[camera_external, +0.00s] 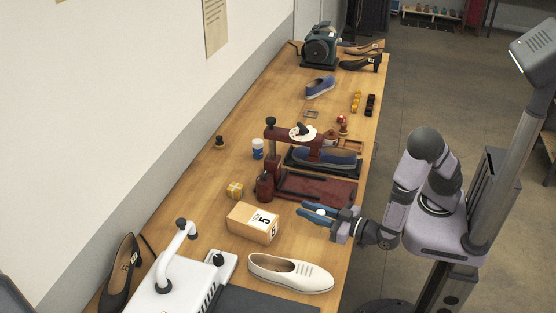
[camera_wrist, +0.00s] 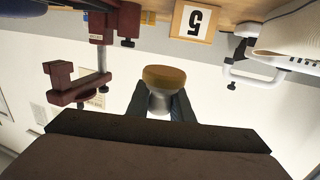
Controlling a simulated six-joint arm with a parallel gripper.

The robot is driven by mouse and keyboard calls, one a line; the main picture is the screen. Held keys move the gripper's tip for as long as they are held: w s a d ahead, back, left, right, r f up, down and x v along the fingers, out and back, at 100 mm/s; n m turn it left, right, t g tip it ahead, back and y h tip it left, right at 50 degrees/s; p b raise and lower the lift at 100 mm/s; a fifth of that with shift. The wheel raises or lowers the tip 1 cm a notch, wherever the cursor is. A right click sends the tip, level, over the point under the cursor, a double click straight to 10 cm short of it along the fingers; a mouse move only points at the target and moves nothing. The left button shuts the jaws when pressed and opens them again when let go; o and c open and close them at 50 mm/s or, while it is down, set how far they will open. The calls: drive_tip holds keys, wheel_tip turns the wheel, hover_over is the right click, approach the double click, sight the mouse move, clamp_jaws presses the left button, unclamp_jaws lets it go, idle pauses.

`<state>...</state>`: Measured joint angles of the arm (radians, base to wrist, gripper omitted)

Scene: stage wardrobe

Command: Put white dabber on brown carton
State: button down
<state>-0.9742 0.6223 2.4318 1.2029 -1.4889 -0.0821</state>
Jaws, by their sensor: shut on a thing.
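The white dabber (camera_external: 320,212) is between the blue fingers of my gripper (camera_external: 316,213). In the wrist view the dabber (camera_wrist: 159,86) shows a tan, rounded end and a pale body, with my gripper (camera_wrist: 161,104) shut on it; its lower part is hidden. The brown carton (camera_external: 240,222) lies on the bench to the left of my gripper, with a white label marked 5. The carton also shows at the top of the wrist view (camera_wrist: 176,20), apart from the dabber. Its top looks bare.
A dark red press (camera_external: 315,187) stands just behind my gripper. A white shoe (camera_external: 290,273) lies in front of the carton, and a white machine with a curved arm (camera_external: 175,255) stands front left. A small yellow box (camera_external: 235,189) sits behind the carton. Bare wood shows between carton and gripper.

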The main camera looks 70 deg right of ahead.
drive_tip(key=w+d+m+g+h+b, duration=0.1)
drive_tip(key=w+d+m+h+b, duration=0.25)
drive_tip(key=d, duration=0.55)
wheel_tip(320, 180, up, 8)
drive_tip(key=n+t+y, duration=0.1)
drive_tip(key=n+y, duration=0.4)
hover_over(242, 212)
drive_tip(key=shift+f, duration=5.2)
drive_tip(key=shift+f, duration=0.1)
